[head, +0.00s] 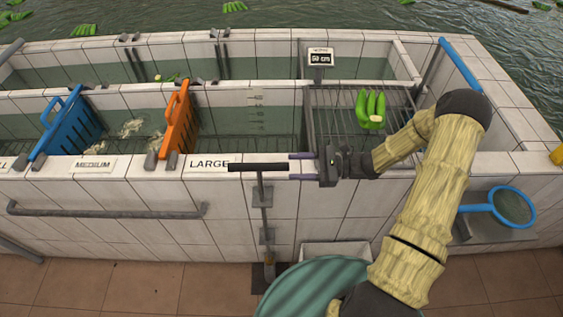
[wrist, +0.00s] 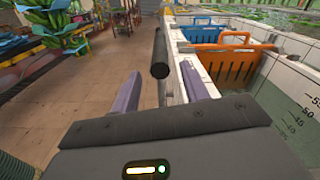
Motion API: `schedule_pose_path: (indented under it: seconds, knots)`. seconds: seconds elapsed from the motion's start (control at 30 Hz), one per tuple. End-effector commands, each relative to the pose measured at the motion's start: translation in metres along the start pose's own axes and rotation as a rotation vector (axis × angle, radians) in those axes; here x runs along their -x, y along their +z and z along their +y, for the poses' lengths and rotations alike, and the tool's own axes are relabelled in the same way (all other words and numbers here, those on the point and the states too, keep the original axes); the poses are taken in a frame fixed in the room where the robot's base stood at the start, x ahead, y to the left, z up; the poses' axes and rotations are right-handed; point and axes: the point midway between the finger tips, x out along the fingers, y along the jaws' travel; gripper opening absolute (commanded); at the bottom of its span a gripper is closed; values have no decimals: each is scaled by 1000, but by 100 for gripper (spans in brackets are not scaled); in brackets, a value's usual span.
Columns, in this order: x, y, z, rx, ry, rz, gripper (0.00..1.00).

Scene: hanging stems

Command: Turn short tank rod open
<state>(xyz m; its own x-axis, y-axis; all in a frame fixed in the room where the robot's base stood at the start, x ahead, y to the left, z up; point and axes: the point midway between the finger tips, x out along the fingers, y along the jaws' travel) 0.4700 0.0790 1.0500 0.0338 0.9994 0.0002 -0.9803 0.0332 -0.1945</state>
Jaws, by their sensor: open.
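A dark T-handled rod (head: 267,215) stands upright against the tank's tiled front wall. Its black horizontal crossbar (head: 258,167) sits about level with the rim, right of the LARGE sign. In the wrist view, the crossbar's round end (wrist: 160,55) points toward me. My gripper (head: 290,167) is open, its two purple fingers pointing left at the crossbar's right end. In the wrist view, my gripper (wrist: 161,72) has one finger on each side of the crossbar's line. The end appears at or just beyond the fingertips; I cannot tell whether it is between them. I see no contact.
An orange divider (head: 177,118) and a blue divider (head: 62,125) stand left. A grey rail (head: 107,211) runs along the front wall. A blue-rimmed net (head: 513,206) is at right.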

Motion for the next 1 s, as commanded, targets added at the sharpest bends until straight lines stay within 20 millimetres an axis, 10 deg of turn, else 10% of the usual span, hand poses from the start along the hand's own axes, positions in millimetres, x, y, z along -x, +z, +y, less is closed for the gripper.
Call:
schedule_pose_path:
  seconds: [0.3,0.63,0.87,1.0]
  knots:
    - [-45,2,0,-1,1,-1,45]
    - [-49,0,0,1,0,0,45]
    - [-49,0,0,1,0,0,2]
    - [-49,0,0,1,0,0,0]
